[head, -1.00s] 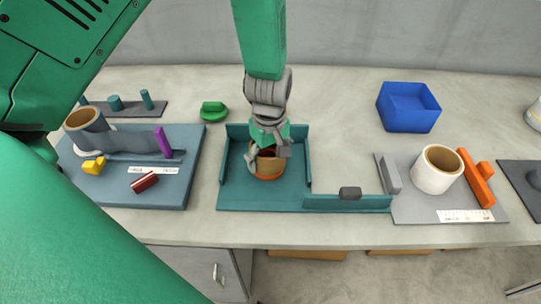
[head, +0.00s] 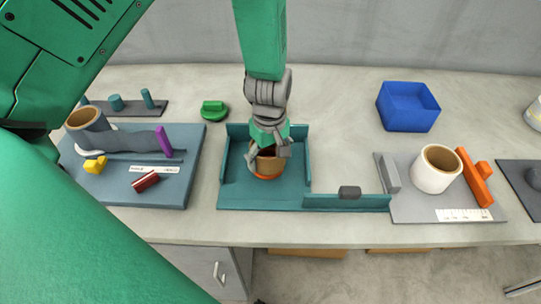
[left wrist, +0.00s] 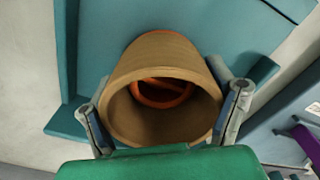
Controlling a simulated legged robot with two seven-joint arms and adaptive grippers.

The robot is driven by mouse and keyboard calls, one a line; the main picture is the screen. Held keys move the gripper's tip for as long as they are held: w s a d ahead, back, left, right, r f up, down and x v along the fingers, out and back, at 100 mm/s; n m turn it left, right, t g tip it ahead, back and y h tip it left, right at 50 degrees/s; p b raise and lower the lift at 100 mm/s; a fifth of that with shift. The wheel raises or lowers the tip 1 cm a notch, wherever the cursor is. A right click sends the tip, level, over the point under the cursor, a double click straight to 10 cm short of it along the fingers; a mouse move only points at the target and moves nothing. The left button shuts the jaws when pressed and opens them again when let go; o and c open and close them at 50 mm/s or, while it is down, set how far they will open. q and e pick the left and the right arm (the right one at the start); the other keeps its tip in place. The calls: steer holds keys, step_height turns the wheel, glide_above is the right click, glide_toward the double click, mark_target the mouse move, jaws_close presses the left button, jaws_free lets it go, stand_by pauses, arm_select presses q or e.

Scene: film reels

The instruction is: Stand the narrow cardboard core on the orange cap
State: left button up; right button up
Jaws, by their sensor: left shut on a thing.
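The brown cardboard core (head: 269,165) is upright, or nearly so, in the teal tray. My left gripper (head: 268,152) reaches down from above and is shut on it. In the left wrist view, the fingers lie on either side of the core (left wrist: 150,110), near its open end. The orange cap (head: 267,177) shows as a thin rim right below the core. Through the core's bore, the wrist view shows the orange cap (left wrist: 160,95) at the far end. I cannot tell whether the core is fully seated on it. My right gripper is not in view.
The teal tray (head: 235,190) has low walls around the core. A blue-grey board (head: 115,193) with a reel-like part stands left. A grey mat (head: 405,210) with a white-wrapped roll (head: 430,179) lies right. A blue bin (head: 408,110) and green knob (head: 214,110) stand behind.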

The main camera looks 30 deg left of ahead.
arm_select(q)
steer(key=shift+f, duration=0.5)
steer(key=o, duration=0.9)
steer(key=shift+r, duration=0.15)
step_height(320, 180, up, 11)
steer(key=p, duration=1)
steer(key=shift+s+f, duration=0.1)
steer(key=shift+f, duration=0.1)
